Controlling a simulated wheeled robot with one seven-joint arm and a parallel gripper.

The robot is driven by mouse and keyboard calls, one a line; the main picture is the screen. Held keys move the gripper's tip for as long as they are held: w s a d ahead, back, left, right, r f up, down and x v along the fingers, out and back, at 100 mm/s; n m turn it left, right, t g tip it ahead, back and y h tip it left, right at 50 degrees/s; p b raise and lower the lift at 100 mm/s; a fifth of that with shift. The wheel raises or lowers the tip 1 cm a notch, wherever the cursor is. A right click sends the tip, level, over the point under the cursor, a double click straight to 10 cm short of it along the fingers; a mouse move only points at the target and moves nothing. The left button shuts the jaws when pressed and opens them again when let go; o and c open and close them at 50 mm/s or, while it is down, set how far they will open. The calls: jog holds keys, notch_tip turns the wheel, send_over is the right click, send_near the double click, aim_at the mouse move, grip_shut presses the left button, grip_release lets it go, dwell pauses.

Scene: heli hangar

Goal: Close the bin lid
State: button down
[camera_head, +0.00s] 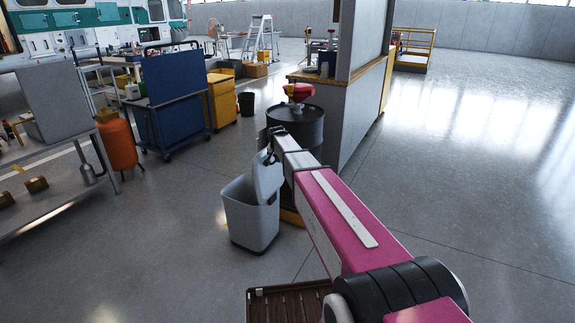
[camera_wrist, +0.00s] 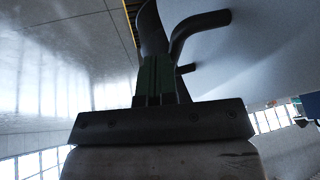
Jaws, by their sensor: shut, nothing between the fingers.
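A light grey bin (camera_head: 248,222) stands on the floor left of my arm, its front and open top showing. Its lid (camera_head: 267,178) is raised, roughly upright at the bin's right rear side. My gripper (camera_head: 267,157) is at the upper part of the lid, at the end of my outstretched pink arm. In the wrist view my gripper (camera_wrist: 158,80) is shut and empty, with dark fingers close together. A pale smooth surface fills the upper right of that view; I cannot tell if it is the lid. Whether the fingers touch the lid is unclear.
A dark drum (camera_head: 297,125) with a red item on top stands behind the bin, beside a grey partition counter (camera_head: 350,115). A brown slatted pallet (camera_head: 285,303) lies in front. A blue cart (camera_head: 175,100) and orange cylinder (camera_head: 118,145) stand left. Floor left of the bin is clear.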

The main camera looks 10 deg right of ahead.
aim_at(264, 153)
jog(key=w+a+h, duration=0.1)
jog(key=w+a, duration=0.1)
jog(key=w+a+g+h, duration=0.1)
jog(key=a, duration=0.1)
jog(key=w+a+g, duration=0.1)
jog(key=w+a, duration=0.1)
jog(key=a, duration=0.1)
jog(key=shift+w+n+h, duration=0.35)
jog(key=shift+n+h, duration=0.05)
jog(key=w+a+f+n+g+h, duration=0.1)
jog(key=w+a+f+h, duration=0.1)
jog(key=w+a+f, duration=0.3)
jog(key=w+a+f+g+h, duration=0.2)
jog(key=w+a+f, duration=0.15)
jog(key=a, duration=0.45)
jog(key=w+a+f, duration=0.2)
jog(key=a+f, duration=0.1)
jog(key=f, duration=0.6)
jog(key=shift+w+a+f, duration=0.15)
jog(key=shift+w+a, duration=0.1)
jog(key=shift+w, duration=0.1)
